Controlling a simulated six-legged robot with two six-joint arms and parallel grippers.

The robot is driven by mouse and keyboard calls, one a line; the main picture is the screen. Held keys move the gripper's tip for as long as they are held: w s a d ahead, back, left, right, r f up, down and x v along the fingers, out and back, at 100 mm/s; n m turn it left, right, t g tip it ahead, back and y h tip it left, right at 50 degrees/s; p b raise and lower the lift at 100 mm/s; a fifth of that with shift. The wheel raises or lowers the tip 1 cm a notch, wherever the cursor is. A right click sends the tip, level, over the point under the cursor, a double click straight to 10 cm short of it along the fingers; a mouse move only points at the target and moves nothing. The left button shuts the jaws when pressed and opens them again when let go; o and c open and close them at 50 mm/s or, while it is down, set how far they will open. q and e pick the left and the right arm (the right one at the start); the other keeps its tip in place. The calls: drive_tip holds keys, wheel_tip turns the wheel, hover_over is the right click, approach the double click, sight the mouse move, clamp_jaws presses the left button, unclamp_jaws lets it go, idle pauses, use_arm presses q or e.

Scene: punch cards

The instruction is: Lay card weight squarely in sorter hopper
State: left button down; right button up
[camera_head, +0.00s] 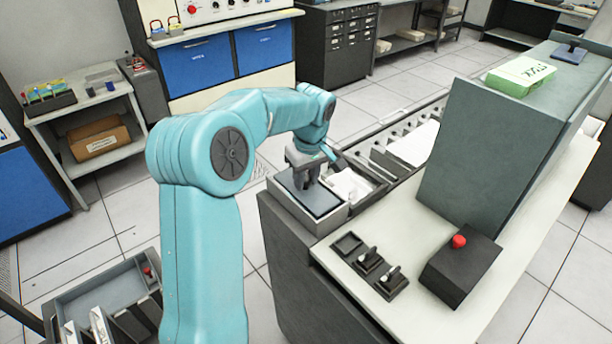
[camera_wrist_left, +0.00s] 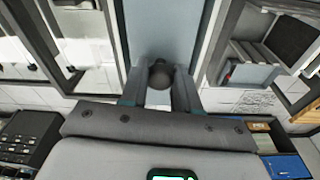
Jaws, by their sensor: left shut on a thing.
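The card weight is a blue-grey plate (camera_head: 316,201) with a dark round knob. My left gripper (camera_head: 304,178) points down over it and is shut on the knob. In the left wrist view the knob (camera_wrist_left: 160,73) sits between the two fingers, with the plate (camera_wrist_left: 160,28) beneath. The sorter hopper (camera_head: 322,224) is a light grey box at the left end of the sorter. The plate is within its rim outline and looks roughly parallel to it. I cannot tell whether it rests on anything. My right gripper is not in view.
A tall grey cabinet (camera_head: 490,140) stands on the right, with a green-and-white box (camera_head: 521,75) and another knobbed blue plate (camera_head: 569,54) on top. A black box with a red button (camera_head: 459,241) and small switches (camera_head: 381,275) are on the near counter. Card pockets (camera_head: 372,165) lie beyond the hopper.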

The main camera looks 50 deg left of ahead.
sight(307, 190)
use_arm(q)
drive_tip(key=shift+f, duration=0.1)
idle(0.5)
drive_tip(key=shift+f+b, duration=2.55)
drive_tip(key=shift+f, duration=0.5)
drive_tip(key=c, duration=0.7)
unclamp_jaws()
drive_tip(key=shift+c, duration=0.2)
wheel_tip(307, 190, up, 16)
drive_tip(key=d, duration=0.2)
drive_tip(key=shift+r+p, duration=0.15)
drive_tip(key=shift+p, duration=0.3)
drive_tip(key=shift+s, duration=0.15)
